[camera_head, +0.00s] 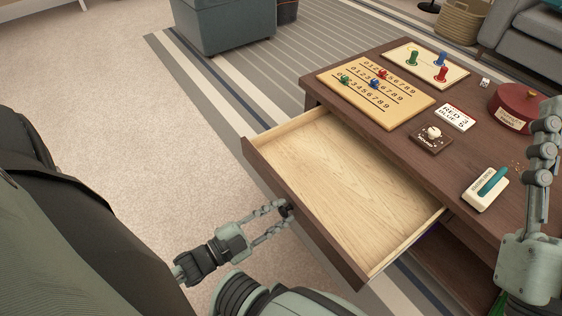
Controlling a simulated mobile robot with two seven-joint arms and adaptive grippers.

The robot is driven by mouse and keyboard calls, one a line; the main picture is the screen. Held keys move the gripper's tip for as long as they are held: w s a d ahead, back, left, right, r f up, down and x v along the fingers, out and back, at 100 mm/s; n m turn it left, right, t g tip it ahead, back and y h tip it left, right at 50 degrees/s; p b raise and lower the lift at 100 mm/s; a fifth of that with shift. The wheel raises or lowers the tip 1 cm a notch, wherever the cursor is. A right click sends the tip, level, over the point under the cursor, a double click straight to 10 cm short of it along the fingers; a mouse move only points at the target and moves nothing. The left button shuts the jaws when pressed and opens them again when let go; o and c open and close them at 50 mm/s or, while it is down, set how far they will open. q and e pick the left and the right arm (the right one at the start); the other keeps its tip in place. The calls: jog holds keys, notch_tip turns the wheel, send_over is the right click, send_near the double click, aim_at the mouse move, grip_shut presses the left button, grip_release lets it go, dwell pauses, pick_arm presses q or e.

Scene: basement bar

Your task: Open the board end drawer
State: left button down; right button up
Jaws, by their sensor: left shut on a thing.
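The board end drawer (345,185) stands pulled far out of the end of the dark wooden table (487,157). Its pale wood inside is bare and empty. My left gripper (284,209) is shut on the dark drawer knob (287,210) at the middle of the drawer front (309,222). The fingers largely hide the knob. My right gripper (547,125) is at the right edge, above the table top, and partly cut off by the frame. I cannot tell whether it is open.
On the table are a number board (408,97) with small figures, a peg board (458,74), a score card (456,117), a brown box (431,138), a teal-handled block (485,190) and a red round tin (516,106). Carpet (120,110) lies clear at left.

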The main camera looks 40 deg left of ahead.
pick_arm(q)
jog(key=c, duration=1.2)
grip_release()
jog(key=shift+o, duration=0.2)
jog(key=v, duration=1.2)
